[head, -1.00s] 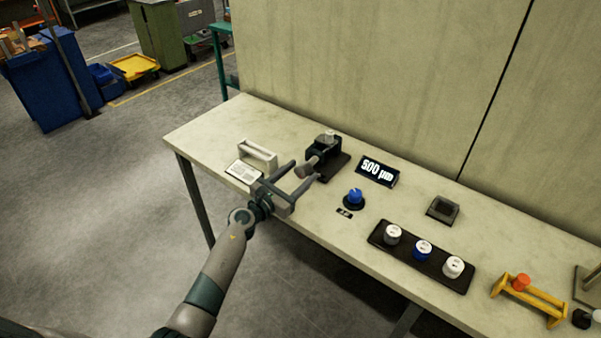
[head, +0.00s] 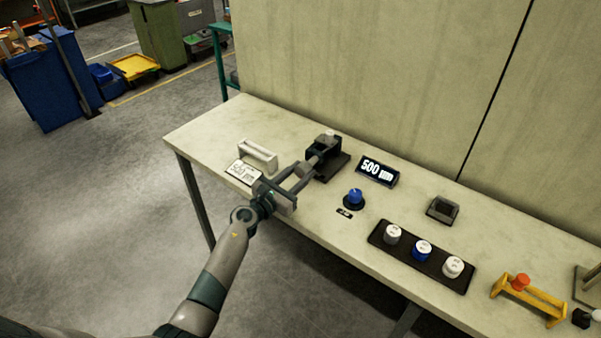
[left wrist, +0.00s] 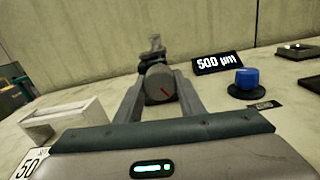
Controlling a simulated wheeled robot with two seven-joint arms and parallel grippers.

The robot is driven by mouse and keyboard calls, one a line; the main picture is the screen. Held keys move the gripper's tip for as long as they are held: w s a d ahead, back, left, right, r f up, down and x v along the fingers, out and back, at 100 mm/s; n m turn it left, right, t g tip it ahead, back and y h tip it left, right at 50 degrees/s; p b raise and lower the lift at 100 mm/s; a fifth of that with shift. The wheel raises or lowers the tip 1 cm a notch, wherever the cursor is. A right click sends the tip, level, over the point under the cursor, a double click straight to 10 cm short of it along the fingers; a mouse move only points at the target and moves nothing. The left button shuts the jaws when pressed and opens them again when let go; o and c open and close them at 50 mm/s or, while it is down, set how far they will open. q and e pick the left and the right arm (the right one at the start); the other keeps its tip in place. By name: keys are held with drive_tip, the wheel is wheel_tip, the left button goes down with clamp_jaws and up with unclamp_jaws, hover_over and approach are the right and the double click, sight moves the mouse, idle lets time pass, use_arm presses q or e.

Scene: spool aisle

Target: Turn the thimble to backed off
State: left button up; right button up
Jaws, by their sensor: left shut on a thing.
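My right gripper is not in view.
A white bracket (head: 258,154) and a label card (head: 243,172) lie left of my gripper. To the right are a blue knob (head: 354,197), a dark tray (head: 384,242) with three capped spools, and a yellow stand (head: 528,300). A wall closes the table's back.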

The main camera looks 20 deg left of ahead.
use_arm(q)
drive_tip(key=n+p, duration=0.1)
drive_tip(key=n, duration=0.2)
drive_tip(key=shift+n, duration=0.3)
drive_tip(key=n+p, duration=0.1)
drive_tip(key=n, duration=0.1)
drive_tip(key=shift+n, duration=0.4)
drive_tip(key=n+p, duration=0.1)
drive_tip(key=n, duration=0.1)
drive_tip(key=shift+n, duration=0.3)
drive_tip(key=n+p, duration=0.1)
drive_tip(key=n, duration=0.3)
drive_tip(key=shift+s+d+n, duration=0.1)
drive_tip(key=shift+n, duration=0.2)
drive_tip(key=n+p, duration=0.1)
drive_tip(key=n, duration=0.5)
drive_tip(key=shift+r, duration=0.1)
drive_tip(key=n+p, duration=0.1)
drive_tip(key=n, duration=0.4)
drive_tip(key=shift+n, duration=0.9)
